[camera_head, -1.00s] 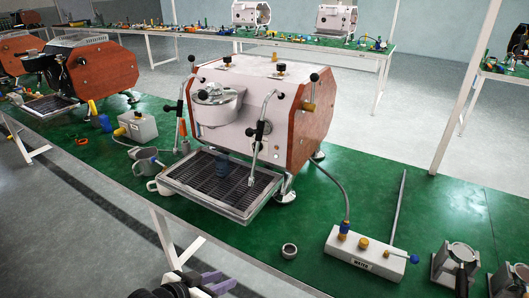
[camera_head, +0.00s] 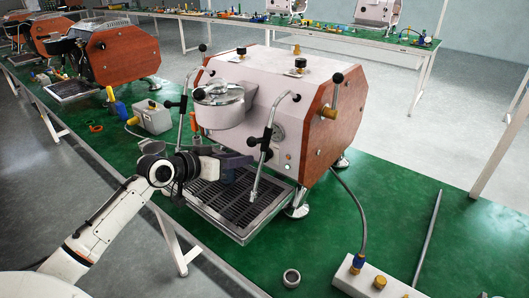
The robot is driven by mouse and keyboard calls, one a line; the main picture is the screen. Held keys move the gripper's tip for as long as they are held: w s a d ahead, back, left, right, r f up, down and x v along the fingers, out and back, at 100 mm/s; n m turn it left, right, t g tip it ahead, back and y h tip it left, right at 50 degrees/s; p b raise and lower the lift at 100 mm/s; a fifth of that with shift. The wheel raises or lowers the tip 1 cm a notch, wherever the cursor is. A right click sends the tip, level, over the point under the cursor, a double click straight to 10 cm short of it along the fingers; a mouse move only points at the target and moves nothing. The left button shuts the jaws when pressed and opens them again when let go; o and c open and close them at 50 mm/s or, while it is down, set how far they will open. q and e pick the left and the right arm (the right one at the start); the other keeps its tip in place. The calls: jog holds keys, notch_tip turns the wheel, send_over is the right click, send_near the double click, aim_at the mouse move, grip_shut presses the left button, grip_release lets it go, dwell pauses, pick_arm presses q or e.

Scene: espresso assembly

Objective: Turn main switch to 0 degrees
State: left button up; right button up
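The espresso machine (camera_head: 250,75), white with wooden side panels, stands on the green table. Its front carries a round group head (camera_head: 219,95), levers with black knobs and a small round gauge (camera_head: 278,133). Small round fittings (camera_head: 289,160) sit below the gauge; I cannot tell which part is the main switch, and it may be hidden. My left gripper (camera_head: 236,162) is in front of the machine, above the drip tray (camera_head: 236,208), its dark fingers pointing right toward the front panel. Whether the fingers are apart or touch anything is unclear. My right gripper is out of view.
A white water box (camera_head: 352,272) with a hose (camera_head: 360,215) stands at the lower right, beside a grey rod (camera_head: 428,238). A metal ring (camera_head: 291,278) lies near the front edge. A grey box (camera_head: 152,118) stands left of the machine.

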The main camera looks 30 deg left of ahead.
pick_arm(q)
jog(key=x, duration=0.8)
jog(key=shift+w+d+f, duration=0.1)
jog(key=shift+w+f, duration=0.05)
jog(key=shift+w, duration=0.15)
jog(key=shift+s, duration=0.1)
grip_shut()
